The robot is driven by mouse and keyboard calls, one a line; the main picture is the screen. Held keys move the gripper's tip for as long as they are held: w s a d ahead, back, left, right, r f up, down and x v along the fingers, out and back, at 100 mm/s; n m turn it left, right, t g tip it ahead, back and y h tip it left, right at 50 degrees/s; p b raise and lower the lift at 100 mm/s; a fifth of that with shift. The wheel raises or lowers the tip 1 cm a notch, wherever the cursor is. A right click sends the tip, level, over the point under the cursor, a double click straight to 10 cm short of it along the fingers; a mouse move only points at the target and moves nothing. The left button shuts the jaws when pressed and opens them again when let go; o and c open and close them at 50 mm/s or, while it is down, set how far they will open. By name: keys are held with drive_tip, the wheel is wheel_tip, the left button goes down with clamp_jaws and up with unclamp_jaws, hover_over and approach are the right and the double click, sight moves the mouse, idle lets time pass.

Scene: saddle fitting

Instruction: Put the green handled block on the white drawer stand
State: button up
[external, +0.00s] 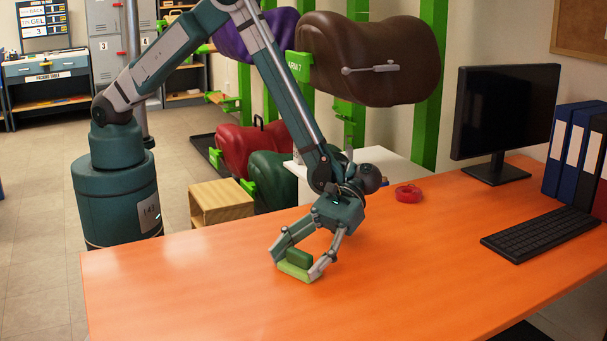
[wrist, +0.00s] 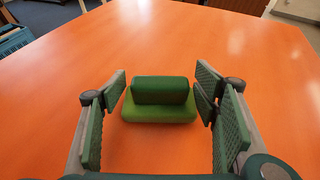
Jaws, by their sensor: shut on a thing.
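The green handled block (external: 295,271) has a light green base and a darker green raised handle. It is on or just above the orange table; I cannot tell if there is a gap. My gripper (external: 297,263) points down at it, one finger on each side, shut on it. The wrist view shows the block (wrist: 160,113) level between the padded fingers of my gripper (wrist: 161,92). The white drawer stand (external: 395,163) is behind my gripper at the table's far side. My arm hides part of it, and no drawer shows clearly.
The orange table (external: 190,290) is clear around the block. A red ring-like item (external: 408,193) lies near the stand. A monitor (external: 505,115), keyboard (external: 540,232) and binders (external: 575,150) are at the right. A brown saddle (external: 370,58) hangs above the stand.

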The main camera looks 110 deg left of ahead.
sight(303, 253)
drive_tip(key=shift+r, duration=0.1)
drive_tip(key=shift+r+p, duration=0.95)
drive_tip(key=shift+r, duration=3.95)
drive_tip(key=shift+w, duration=0.15)
drive_tip(key=shift+w+a+n+t, duration=0.3)
drive_tip(key=shift+w+n+t, duration=0.15)
drive_tip(key=shift+n+t, duration=0.15)
drive_tip(key=w+a+r+n+t+y, duration=0.1)
drive_tip(key=w+a+r+n+t, duration=0.2)
drive_tip(key=w+a+n+t, duration=0.65)
drive_tip(key=a+r+n+t+y, duration=0.3)
drive_tip(key=a+r+n, duration=0.1)
drive_tip(key=a, duration=0.5)
drive_tip(key=a+r+n+t+y, duration=0.4)
drive_tip(key=a+r, duration=0.1)
drive_tip(key=a, duration=0.4)
drive_tip(key=shift+s+y, duration=0.3)
